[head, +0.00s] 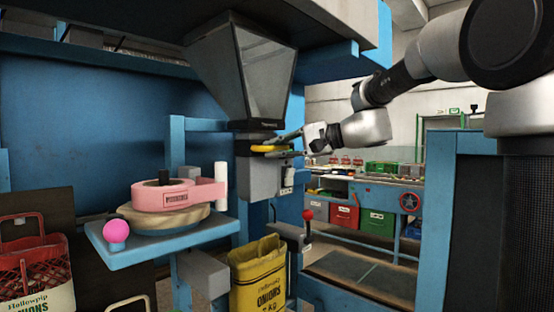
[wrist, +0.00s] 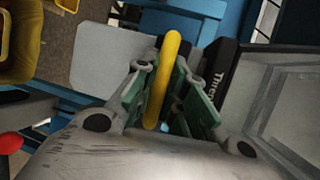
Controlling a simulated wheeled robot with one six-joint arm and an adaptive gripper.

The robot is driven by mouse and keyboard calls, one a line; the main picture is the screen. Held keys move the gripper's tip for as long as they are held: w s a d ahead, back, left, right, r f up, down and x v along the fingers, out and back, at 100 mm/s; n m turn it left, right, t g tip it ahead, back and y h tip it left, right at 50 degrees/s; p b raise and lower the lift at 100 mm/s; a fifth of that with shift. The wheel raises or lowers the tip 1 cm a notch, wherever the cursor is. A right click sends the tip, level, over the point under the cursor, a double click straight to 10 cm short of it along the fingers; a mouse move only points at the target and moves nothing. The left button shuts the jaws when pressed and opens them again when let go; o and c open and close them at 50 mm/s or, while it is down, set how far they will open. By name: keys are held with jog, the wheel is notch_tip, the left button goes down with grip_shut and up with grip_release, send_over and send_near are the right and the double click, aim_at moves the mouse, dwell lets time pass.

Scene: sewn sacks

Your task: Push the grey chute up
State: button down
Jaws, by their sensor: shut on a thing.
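The grey chute (head: 258,178) is a box-shaped piece below the dark hopper (head: 217,70) with a clear front. A yellow handle (head: 268,148) sits at the chute's upper part. My gripper (head: 290,144) reaches in from the right and is shut on this handle. In the wrist view the yellow handle (wrist: 163,75) runs between the green-grey fingers, and a flat grey face of the chute (wrist: 100,60) shows to its left. The fingers hide part of the handle.
A yellow onion sack (head: 258,280) stands below the chute. A red-knobbed lever (head: 308,215) is to its right. A blue table (head: 165,240) at left carries a pink device (head: 178,195) and a pink ball (head: 116,231). A blue frame post (head: 450,230) stands at right.

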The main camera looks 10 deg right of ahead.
jog(key=shift+r, duration=0.35)
jog(key=c, duration=1.5)
grip_release()
jog(key=shift+o, duration=0.2)
jog(key=shift+f, duration=0.1)
jog(key=shift+d, duration=0.1)
jog(key=shift+s+d, duration=0.2)
jog(key=shift+d, duration=0.05)
jog(key=v, duration=1.1)
jog(key=shift+s+d, duration=0.1)
